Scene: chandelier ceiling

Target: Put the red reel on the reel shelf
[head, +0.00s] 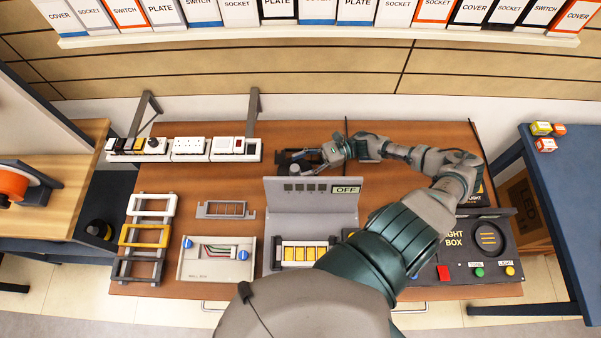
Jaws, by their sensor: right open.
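A red-orange reel (12,184) sits in a dark holder on the wooden side table at the far left, cut off by the picture's edge. I cannot tell which surface is the reel shelf. My right gripper (318,155) is open at the back middle of the brown workbench, far from the red reel. It is beside a dark object (296,168) behind the grey panel; I cannot tell whether they touch. My left gripper is out of view.
The workbench (190,278) holds a wall box (217,259), a grey panel with an OFF sign (300,201), coloured frames (145,236) and a light box (485,240). A white socket strip (190,149) stands at the back. A blue table (560,190) is at right.

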